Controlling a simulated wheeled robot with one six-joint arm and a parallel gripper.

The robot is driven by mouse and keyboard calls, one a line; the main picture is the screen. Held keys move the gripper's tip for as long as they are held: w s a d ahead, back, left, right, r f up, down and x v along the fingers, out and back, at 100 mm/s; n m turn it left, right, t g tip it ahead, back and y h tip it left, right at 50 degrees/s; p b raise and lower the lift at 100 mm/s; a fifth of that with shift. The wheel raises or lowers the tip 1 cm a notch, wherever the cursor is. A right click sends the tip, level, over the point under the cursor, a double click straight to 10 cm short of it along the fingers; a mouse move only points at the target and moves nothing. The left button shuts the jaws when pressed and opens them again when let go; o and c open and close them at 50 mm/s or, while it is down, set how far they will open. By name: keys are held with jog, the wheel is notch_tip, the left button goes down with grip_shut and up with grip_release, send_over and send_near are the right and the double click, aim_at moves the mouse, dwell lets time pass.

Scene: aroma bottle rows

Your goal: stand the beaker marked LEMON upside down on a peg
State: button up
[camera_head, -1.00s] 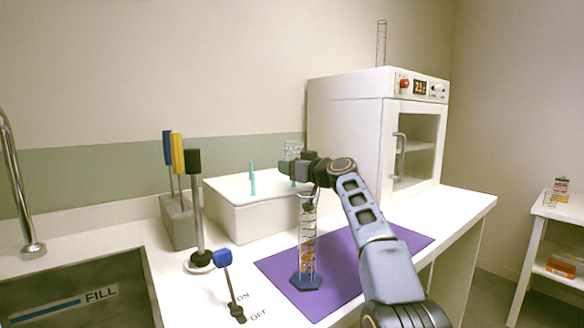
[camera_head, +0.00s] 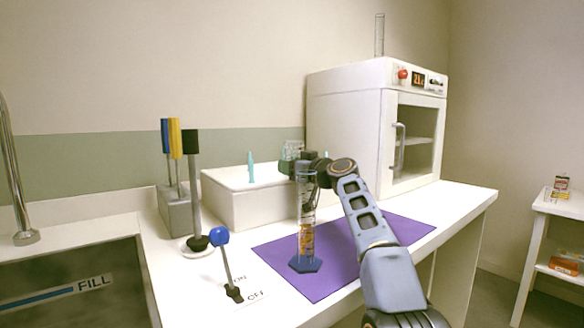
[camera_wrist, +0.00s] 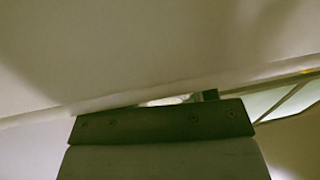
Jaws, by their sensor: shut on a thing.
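A clear glass piece (camera_head: 291,150) shows just behind and left of my gripper (camera_head: 300,168) in the head view. It appears to be the held beaker; most of it is hidden and no LEMON mark is readable. My gripper is shut on it at the right end of the white box (camera_head: 232,206). A teal peg (camera_head: 251,168) stands upright on the box, left of my gripper. Any peg under the gripper is hidden, so I cannot tell whether beaker and peg touch. The wrist view shows mostly a dark gripper bar (camera_wrist: 160,122) and pale surfaces.
A tall measuring cylinder with a blue foot (camera_head: 305,264) stands on the purple mat (camera_head: 345,262), overlapping my gripper in the picture. A white oven (camera_head: 350,120) is close behind on the right. A brush block (camera_head: 176,212), a blue-knobbed lever (camera_head: 220,237) and a sink are left.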

jog(key=f, duration=0.1)
jog(key=w+f, duration=0.1)
jog(key=f, duration=0.1)
jog(key=shift+a+g, duration=0.1)
jog(key=shift+g, duration=0.2)
jog(key=o, duration=1)
jog(key=shift+f, duration=0.1)
jog(key=r+b+v, duration=0.2)
jog(key=b+v, duration=0.2)
jog(key=v, duration=1)
jog(key=shift+s+r, duration=0.2)
jog(key=shift+s, duration=0.35)
jog(key=shift+s, duration=0.1)
